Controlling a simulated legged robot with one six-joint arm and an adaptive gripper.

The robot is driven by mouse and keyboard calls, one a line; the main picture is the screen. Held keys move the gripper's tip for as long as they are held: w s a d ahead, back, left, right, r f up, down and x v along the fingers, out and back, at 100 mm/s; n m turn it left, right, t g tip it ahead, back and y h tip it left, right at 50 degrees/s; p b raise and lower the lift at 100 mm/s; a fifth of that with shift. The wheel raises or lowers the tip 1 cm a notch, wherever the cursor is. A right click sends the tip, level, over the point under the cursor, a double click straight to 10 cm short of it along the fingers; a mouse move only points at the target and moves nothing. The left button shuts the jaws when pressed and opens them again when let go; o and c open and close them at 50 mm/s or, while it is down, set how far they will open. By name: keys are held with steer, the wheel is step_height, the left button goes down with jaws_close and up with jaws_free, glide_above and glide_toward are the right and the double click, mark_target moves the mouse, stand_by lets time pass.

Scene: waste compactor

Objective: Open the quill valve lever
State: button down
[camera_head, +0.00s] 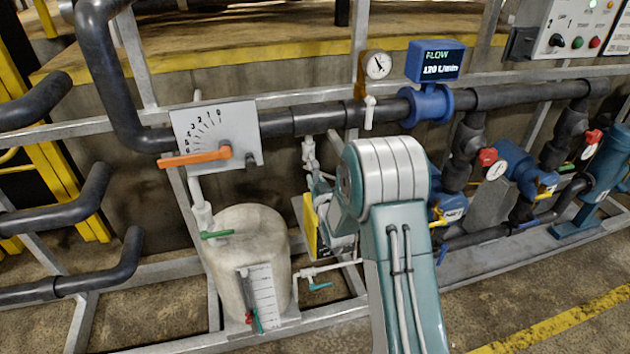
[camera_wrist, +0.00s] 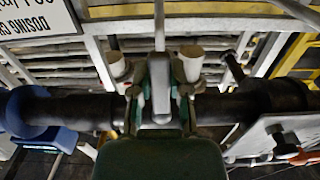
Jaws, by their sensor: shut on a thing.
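My gripper (camera_head: 322,190) is beneath the dark horizontal pipe, partly hidden behind my own teal arm. In the wrist view my gripper (camera_wrist: 160,92) has its two fingers on either side of a narrow grey part in the middle, and it is shut on the quill valve lever. A white quill valve fitting (camera_head: 309,150) hangs below the dark pipe, just above my gripper. The lever is mostly hidden by the fingers, so its exact angle cannot be told.
An orange lever (camera_head: 195,157) on a scale plate (camera_head: 218,125) is to the left. A cream tank (camera_head: 250,260) stands below it. A pressure gauge (camera_head: 378,64) and blue flow meter (camera_head: 435,62) sit above right. Pipes and frame rails crowd the sides.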

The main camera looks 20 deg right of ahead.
steer(key=shift+s+f, duration=0.15)
steer(key=shift+f, duration=0.3)
steer(key=c, duration=0.6)
jaws_free()
steer(key=shift+r, duration=0.2)
steer(key=s, duration=1.1)
steer(key=shift+s, duration=0.35)
